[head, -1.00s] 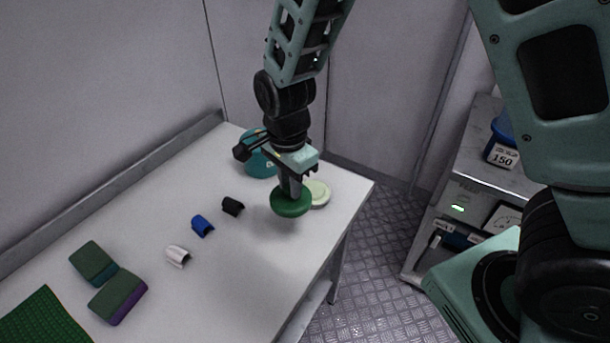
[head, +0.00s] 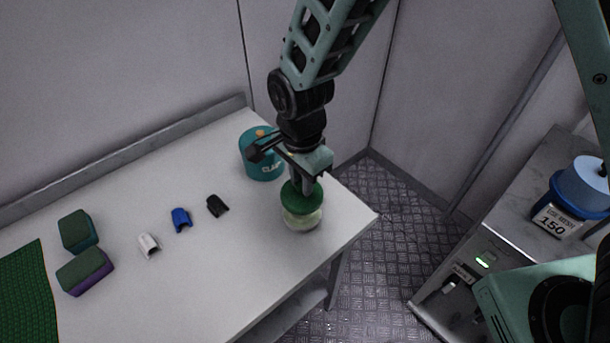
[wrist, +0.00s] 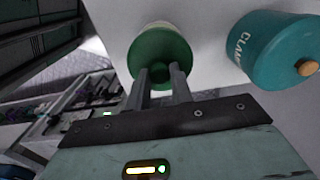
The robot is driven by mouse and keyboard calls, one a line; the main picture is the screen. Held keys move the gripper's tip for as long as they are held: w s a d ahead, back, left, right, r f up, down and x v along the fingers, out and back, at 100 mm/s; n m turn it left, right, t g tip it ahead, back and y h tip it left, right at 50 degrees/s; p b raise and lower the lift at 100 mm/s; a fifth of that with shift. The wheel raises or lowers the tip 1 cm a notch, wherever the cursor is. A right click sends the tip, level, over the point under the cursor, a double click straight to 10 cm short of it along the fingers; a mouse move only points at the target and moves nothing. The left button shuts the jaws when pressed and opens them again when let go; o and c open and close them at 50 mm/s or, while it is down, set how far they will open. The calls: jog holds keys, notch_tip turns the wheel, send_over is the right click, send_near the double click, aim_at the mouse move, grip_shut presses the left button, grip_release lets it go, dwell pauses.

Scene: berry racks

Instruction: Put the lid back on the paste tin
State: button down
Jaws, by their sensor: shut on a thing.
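The paste tin (head: 302,219) is a pale, cream jar standing near the right end of the white table. The green lid (head: 297,202) is over its top and looks lined up with it; I cannot tell whether it is fully seated. My gripper (head: 306,186) points down and is shut on the lid's knob. In the wrist view the green lid (wrist: 160,50) lies between and beyond the fingertips (wrist: 161,74), with a bit of the pale tin (wrist: 156,27) showing past it.
A teal pot with lettering (head: 262,158) stands just behind the tin. Black (head: 217,206), blue (head: 181,220) and white (head: 149,245) clips lie to the left, then two sponges (head: 84,271) and a green mat (head: 25,300). The table's right edge is close to the tin.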

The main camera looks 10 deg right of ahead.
aim_at(302, 197)
jog(key=shift+f+b, duration=2)
jog(key=shift+f, duration=0.75)
jog(key=shift+p, duration=0.5)
jog(key=shift+f+p, duration=0.25)
jog(key=shift+p, duration=0.1)
dwell(0.6)
jog(key=c, duration=0.7)
grip_release()
jog(key=shift+r, duration=0.1)
